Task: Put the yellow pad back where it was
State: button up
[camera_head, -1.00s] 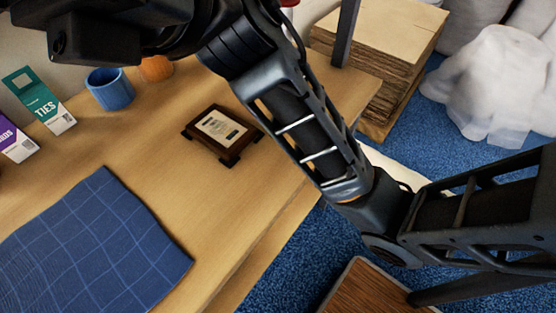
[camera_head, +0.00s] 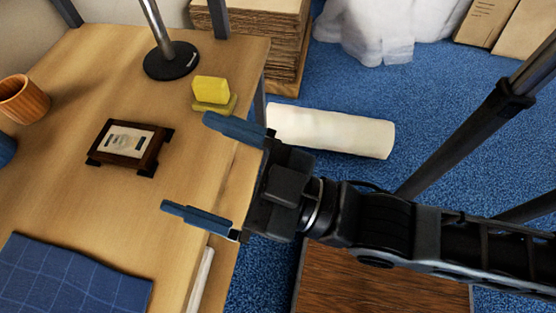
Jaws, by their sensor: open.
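A yellow pad (camera_head: 211,90) sits near the right end of the wooden table, on a flat olive-yellow piece (camera_head: 214,106). Whether that lower piece is part of the pad or a separate thing, I cannot tell. My gripper (camera_head: 204,170) is open and empty, its two blue fingers pointing left over the table's right edge. The upper fingertip is close to the near side of the yellow pad in the picture, apart from it. Nothing is between the fingers but bare table.
A dark framed plaque (camera_head: 128,146) lies left of my gripper. A round black stand base (camera_head: 171,61) with a metal pole is behind the pad. A blue checked cloth (camera_head: 70,280), an orange cup (camera_head: 24,99) and the table (camera_head: 75,195) also show. A white roll (camera_head: 335,131) lies on the floor.

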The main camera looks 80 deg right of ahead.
jog(key=s+d+f+m+g+y, duration=0.1)
jog(key=s+d+f+g, duration=0.3)
jog(key=s, duration=0.7)
notch_tip(320, 180, down, 5)
jog(key=shift+s+d+r+g, duration=0.2)
jog(key=shift+s+g, duration=0.05)
jog(key=shift+g, duration=0.75)
